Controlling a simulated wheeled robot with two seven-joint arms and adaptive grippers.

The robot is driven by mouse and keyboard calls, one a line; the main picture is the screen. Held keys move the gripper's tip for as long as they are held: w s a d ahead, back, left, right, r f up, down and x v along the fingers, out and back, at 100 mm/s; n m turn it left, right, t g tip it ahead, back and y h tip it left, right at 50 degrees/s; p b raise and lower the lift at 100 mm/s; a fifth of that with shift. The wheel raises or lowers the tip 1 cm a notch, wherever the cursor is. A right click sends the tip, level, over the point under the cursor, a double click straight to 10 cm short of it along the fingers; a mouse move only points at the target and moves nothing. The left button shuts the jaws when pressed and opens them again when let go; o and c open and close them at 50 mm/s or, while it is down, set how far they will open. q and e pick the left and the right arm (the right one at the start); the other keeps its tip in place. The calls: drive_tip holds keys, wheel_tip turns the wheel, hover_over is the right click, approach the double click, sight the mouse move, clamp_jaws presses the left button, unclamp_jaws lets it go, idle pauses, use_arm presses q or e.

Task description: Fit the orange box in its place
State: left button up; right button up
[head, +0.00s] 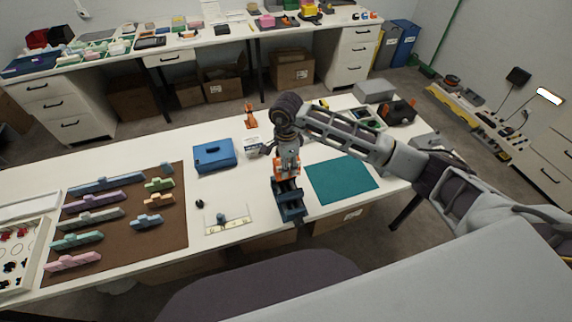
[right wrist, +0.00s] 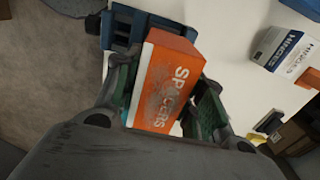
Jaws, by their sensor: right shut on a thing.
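My right gripper (head: 286,168) is shut on the orange box (right wrist: 166,82), which carries the printed word SPACERS. In the right wrist view the box sits between the two green-grey fingers, tilted in the picture. In the head view a little of the orange box (head: 293,173) shows below the wrist. A dark blue open holder (head: 291,212) stands at the table's front edge, right beneath the gripper. In the right wrist view the blue holder (right wrist: 122,28) is just beyond the box; I cannot tell whether they touch. My left gripper is not in view.
A white and blue box (right wrist: 288,50) lies near the holder. A teal mat (head: 342,181) is to the right, a blue case (head: 214,155) to the left. A brown mat (head: 120,235) holds several coloured blocks. The table's front edge (head: 255,238) is close.

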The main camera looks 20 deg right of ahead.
drive_tip(key=shift+f, duration=0.15)
drive_tip(key=shift+f+b, duration=1)
drive_tip(key=shift+f, duration=1.1)
drive_tip(key=shift+f+b, duration=1.8)
drive_tip(key=shift+f, duration=0.4)
drive_tip(key=o, duration=1.2)
drive_tip(key=shift+c, duration=0.2)
drive_tip(key=shift+r, duration=0.1)
drive_tip(key=shift+r, duration=5.9)
